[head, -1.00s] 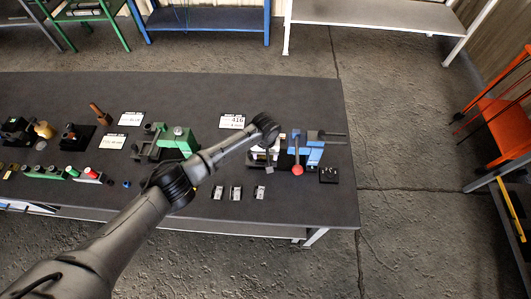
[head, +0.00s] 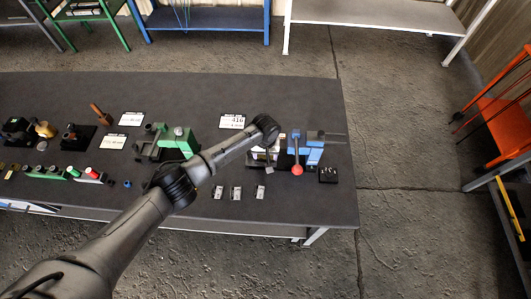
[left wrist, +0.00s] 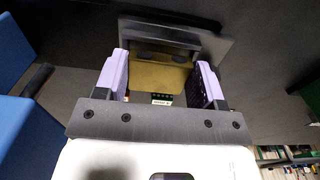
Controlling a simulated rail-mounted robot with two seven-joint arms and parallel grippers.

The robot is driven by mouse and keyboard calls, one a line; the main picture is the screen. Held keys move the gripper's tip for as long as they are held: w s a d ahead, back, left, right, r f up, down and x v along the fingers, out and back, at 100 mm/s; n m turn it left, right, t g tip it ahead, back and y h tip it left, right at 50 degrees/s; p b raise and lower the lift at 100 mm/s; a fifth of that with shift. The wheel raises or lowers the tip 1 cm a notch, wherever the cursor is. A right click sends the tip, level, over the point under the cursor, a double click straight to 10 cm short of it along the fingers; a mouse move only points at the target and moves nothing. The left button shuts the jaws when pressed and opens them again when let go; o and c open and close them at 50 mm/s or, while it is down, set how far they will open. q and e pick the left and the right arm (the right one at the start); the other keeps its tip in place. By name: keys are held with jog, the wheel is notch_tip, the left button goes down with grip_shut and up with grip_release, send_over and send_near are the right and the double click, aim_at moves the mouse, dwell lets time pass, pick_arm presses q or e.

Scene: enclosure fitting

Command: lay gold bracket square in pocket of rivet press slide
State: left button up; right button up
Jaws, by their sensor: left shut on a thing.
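My left gripper (left wrist: 160,88) is shut on the gold bracket (left wrist: 158,77), which sits between its two pale purple fingers in the left wrist view. In the head view my left gripper (head: 269,166) is small and partly hidden by its wrist, just left of the blue rivet press (head: 308,152) with its red-knobbed lever. The bracket cannot be made out there. In the left wrist view a dark, blurred block lies just beyond the bracket; I cannot tell whether it is the slide or whether the bracket touches it. The pocket is hidden. My right gripper is not in view.
A green press (head: 178,140) stands left of my forearm. Several small metal parts, one of them a metal part (head: 236,193), lie near the table's front edge. A white sign (head: 232,121) lies behind my wrist.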

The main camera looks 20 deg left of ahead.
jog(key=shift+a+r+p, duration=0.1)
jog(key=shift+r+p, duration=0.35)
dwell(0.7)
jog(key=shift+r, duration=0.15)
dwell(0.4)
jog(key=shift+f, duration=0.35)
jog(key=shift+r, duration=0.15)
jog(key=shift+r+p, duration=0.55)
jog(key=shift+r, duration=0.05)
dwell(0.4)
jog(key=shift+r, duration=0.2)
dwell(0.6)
